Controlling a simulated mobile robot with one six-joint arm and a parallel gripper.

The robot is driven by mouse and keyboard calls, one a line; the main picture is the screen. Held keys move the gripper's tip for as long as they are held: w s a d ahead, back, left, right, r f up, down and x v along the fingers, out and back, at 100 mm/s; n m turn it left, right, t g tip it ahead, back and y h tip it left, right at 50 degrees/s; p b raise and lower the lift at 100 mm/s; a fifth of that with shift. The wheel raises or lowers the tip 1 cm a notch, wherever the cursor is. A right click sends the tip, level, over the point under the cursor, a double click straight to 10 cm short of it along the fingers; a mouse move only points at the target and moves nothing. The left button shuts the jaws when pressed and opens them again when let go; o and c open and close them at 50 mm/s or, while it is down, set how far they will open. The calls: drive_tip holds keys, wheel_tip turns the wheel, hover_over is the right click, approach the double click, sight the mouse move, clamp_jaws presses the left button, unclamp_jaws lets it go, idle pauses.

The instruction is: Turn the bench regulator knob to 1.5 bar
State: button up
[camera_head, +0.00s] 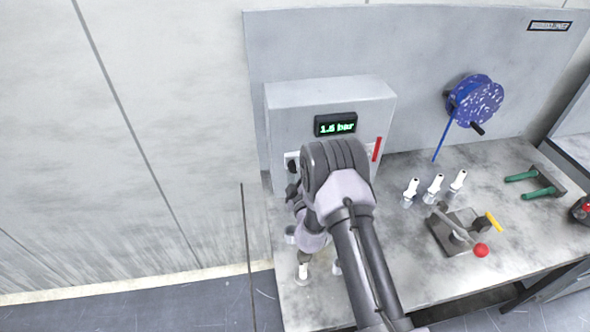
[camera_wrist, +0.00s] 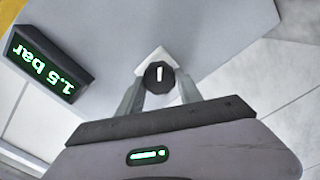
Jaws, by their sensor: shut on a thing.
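The regulator knob (camera_wrist: 158,76) is dark and round with a white pointer line, on a pale plate. My gripper (camera_wrist: 157,84) is shut on it, one finger on each side. The knob's dark edge also shows in the head view (camera_head: 292,164), left of my arm, which hides most of my gripper there. The pressure display (camera_wrist: 48,64) shows upside down and reads 1.5 bar in the wrist view. In the head view the display (camera_head: 336,125) glows green above the knob, but its last digit is blurred. The regulator box (camera_head: 300,100) carries both.
The grey bench (camera_head: 395,250) holds several white-topped pieces (camera_head: 434,188), a lever clamp (camera_head: 455,232) with a red ball and a green-handled tool (camera_head: 535,182). A blue reel (camera_head: 474,101) hangs on the back panel. A red bar (camera_head: 377,149) is on the box.

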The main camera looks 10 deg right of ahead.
drive_tip(key=shift+m, duration=0.8)
drive_tip(key=o, duration=1.4)
drive_tip(key=shift+c, duration=0.2)
drive_tip(key=s+b, duration=0.1)
drive_tip(key=s, duration=1.6)
drive_tip(key=shift+s, duration=0.25)
